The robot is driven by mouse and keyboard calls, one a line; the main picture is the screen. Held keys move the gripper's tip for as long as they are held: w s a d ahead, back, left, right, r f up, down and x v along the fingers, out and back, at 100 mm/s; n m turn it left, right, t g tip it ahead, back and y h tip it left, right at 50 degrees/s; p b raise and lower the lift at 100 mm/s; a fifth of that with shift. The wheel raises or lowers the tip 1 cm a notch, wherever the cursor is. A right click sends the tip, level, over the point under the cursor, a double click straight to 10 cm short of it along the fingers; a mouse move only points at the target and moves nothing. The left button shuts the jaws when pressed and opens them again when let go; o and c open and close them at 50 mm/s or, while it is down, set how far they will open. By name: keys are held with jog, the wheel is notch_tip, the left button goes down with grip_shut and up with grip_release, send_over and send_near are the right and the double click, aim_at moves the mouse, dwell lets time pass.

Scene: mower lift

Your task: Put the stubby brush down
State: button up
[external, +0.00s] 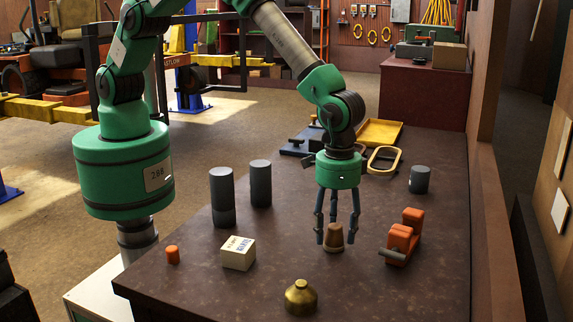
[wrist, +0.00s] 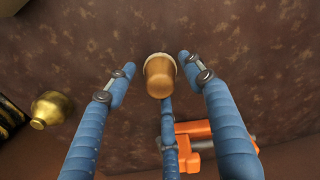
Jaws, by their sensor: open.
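The stubby brush (external: 334,238) appears as a short brown stub with a paler rim at its base. It stands upright on the dark brown table (external: 400,290), and it also shows in the wrist view (wrist: 160,78). My gripper (external: 336,228) is directly above and around it, pointing down, with its blue fingers spread. In the wrist view, gaps show between the brush and the left and right fingers (wrist: 156,72). Whether the third finger touches it I cannot tell. The brush's underside is hidden.
An orange clamp-like tool (external: 401,238) lies close on the right. A brass weight (external: 300,298) stands in front, and a cream box (external: 238,253) and orange cap (external: 173,255) stand left. Dark cylinders (external: 222,197) stand behind the box. A yellow tray (external: 379,132) lies at the back.

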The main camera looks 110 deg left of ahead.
notch_tip(320, 180, up, 12)
jog(key=p, duration=0.1)
jog(key=shift+p, duration=0.4)
jog(key=shift+r, duration=0.15)
dwell(0.6)
notch_tip(320, 180, up, 16)
jog(key=f+m+t, duration=0.1)
send_over(335, 225)
jog(key=s+a, duration=0.5)
jog(key=s, duration=0.3)
jog(key=s+a+r+m+t, duration=0.1)
jog(key=s+a+r, duration=0.2)
jog(key=s+r, duration=0.3)
jog(key=s+a+r+t, duration=0.1)
jog(key=s+a+r, duration=0.2)
jog(key=s+r, duration=0.35)
jog(key=s+a+r+m+t, duration=0.1)
jog(key=s+a, duration=0.2)
jog(key=s, duration=1.1)
jog(key=s+a+r+m+t, duration=0.1)
jog(key=s+a, duration=0.2)
jog(key=s, duration=1.2)
jog(key=shift+r+t, duration=0.15)
jog(key=shift+t, duration=0.15)
jog(key=shift+a, duration=0.1)
